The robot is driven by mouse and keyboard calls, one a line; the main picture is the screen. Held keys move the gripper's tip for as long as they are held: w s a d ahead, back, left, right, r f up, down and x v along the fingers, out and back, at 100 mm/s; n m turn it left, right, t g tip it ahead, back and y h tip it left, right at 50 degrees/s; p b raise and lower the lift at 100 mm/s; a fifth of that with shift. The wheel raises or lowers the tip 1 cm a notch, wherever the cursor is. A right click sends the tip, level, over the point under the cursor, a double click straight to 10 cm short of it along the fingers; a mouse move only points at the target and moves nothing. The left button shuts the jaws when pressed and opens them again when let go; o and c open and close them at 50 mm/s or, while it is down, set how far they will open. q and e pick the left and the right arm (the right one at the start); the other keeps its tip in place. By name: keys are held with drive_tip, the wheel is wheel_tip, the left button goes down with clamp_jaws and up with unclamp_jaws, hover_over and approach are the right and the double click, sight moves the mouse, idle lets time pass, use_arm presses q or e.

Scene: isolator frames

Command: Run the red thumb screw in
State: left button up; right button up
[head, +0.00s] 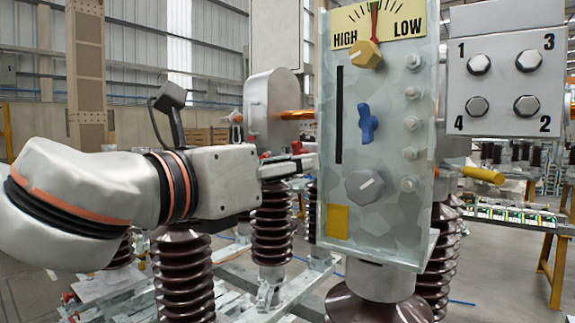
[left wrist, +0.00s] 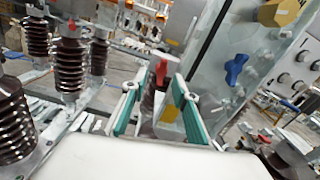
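The red thumb screw (left wrist: 161,72) shows in the left wrist view, upright in the picture and beyond the gap between my left fingertips. My left gripper (left wrist: 156,90) is open, with one teal-lined finger on each side of the gap, and nothing is held. I cannot tell whether the fingers reach the screw. In the head view my left gripper (head: 305,165) points right, close to the left edge of the grey control panel (head: 335,190). A small red part (head: 265,155) shows just above the fingers there; I cannot tell if it is the screw. My right gripper is out of view.
The panel carries a blue knob (head: 367,123), a yellow knob (head: 365,54), a grey knob (head: 364,186) and several bolts. A numbered bolt plate (head: 503,83) stands to its right. Brown ribbed insulators (head: 270,230) stand below my left arm.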

use_arm(q)
drive_tip(key=v, duration=0.7)
drive_tip(key=shift+s, duration=0.2)
drive_tip(key=shift+o, duration=0.3)
drive_tip(key=shift+a+r, duration=0.1)
drive_tip(key=shift+r, duration=0.05)
idle(1.8)
